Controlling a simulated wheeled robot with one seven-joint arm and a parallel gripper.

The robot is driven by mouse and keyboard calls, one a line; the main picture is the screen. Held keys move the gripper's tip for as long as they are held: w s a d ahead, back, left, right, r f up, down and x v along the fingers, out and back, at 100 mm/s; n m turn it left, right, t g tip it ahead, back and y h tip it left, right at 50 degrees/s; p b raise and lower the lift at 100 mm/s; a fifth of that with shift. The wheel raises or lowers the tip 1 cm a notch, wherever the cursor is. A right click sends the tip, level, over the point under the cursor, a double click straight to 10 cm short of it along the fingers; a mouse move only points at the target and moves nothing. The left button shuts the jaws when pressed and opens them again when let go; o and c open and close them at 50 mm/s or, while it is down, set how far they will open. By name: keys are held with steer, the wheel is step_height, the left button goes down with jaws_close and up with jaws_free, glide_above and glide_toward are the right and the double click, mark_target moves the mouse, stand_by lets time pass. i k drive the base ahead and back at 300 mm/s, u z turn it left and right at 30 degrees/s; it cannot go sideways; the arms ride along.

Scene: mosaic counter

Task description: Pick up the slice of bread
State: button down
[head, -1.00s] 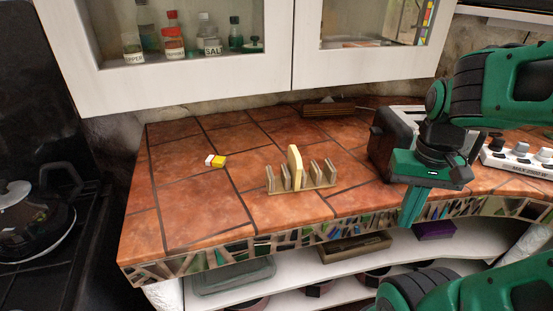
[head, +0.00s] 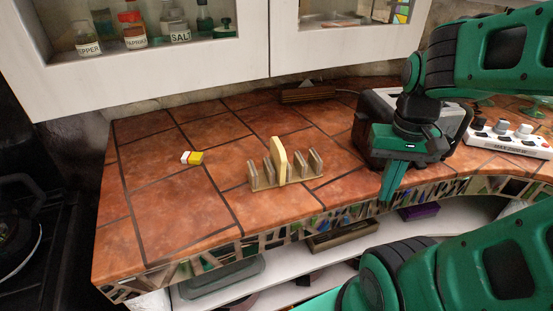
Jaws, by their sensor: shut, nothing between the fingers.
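The slice of bread (head: 279,158) is pale yellow and stands upright in a slot of a small wooden rack (head: 262,184) on the tiled counter. It rises above the rack's dividers. My gripper (head: 388,197) is at the counter's front edge, to the right of the rack and apart from it. Its green fingers point down, are together and hold nothing.
A dark appliance (head: 370,130) stands behind my gripper, with a white power strip (head: 515,137) to its right. A small yellow-and-white block (head: 192,157) lies left of the rack. White cabinets (head: 180,60) hang above. The counter's left part (head: 170,215) is clear.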

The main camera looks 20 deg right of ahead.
mark_target(278, 154)
steer(key=z, duration=0.05)
steer(key=k, duration=0.5)
steer(key=z, duration=1.25)
steer(key=k, duration=0.95)
steer(key=u, duration=0.3)
steer(key=i, duration=1)
